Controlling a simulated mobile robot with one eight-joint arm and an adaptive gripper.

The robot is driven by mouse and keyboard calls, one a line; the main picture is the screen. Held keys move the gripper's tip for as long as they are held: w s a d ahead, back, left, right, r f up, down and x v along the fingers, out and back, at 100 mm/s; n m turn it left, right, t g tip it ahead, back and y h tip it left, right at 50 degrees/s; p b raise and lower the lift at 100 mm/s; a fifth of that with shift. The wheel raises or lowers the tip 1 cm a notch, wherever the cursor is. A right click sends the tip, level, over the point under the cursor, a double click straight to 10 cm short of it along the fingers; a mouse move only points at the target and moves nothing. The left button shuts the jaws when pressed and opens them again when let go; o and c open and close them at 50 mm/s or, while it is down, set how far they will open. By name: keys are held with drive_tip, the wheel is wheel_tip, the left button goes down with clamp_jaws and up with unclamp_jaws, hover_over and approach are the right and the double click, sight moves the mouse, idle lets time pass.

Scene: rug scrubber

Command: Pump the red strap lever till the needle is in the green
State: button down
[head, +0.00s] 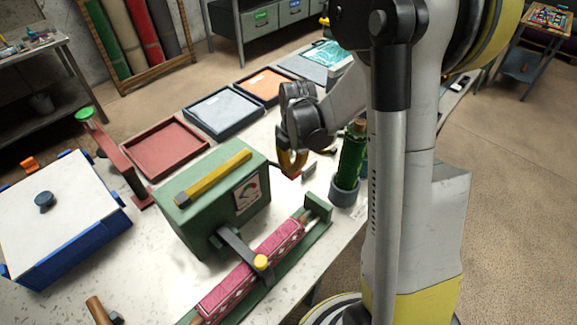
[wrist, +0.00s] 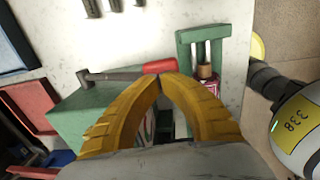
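A green box machine (head: 215,205) stands on the table, with a yellow bar (head: 213,178) on top. Its dial (head: 247,194) faces right; the needle is too small to read against the colours. The red strap lever (wrist: 160,66) is a red grip on a dark rod reaching out from the green box. In the head view the lever (head: 309,169) is partly hidden by my gripper (head: 291,173). In the wrist view my yellow fingers (wrist: 161,80) are shut, with tips together right beside the red grip. I see nothing between them, and contact with the grip is unclear.
A pink patterned roll (head: 250,270) lies in a green frame in front of the box. A green bottle (head: 352,155) stands in a grey holder close right of my gripper. A red post (head: 120,160) and several trays, one of them red (head: 165,147), are behind.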

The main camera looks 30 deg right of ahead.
wheel_tip(320, 180, down, 8)
drive_tip(key=s+t+y+b, duration=0.1)
drive_tip(key=s+t+b, duration=0.1)
drive_tip(key=b, duration=0.7)
drive_tip(key=shift+d+f+t, duration=0.15)
drive_tip(key=shift+d+t, duration=0.15)
drive_tip(key=shift+t, duration=0.4)
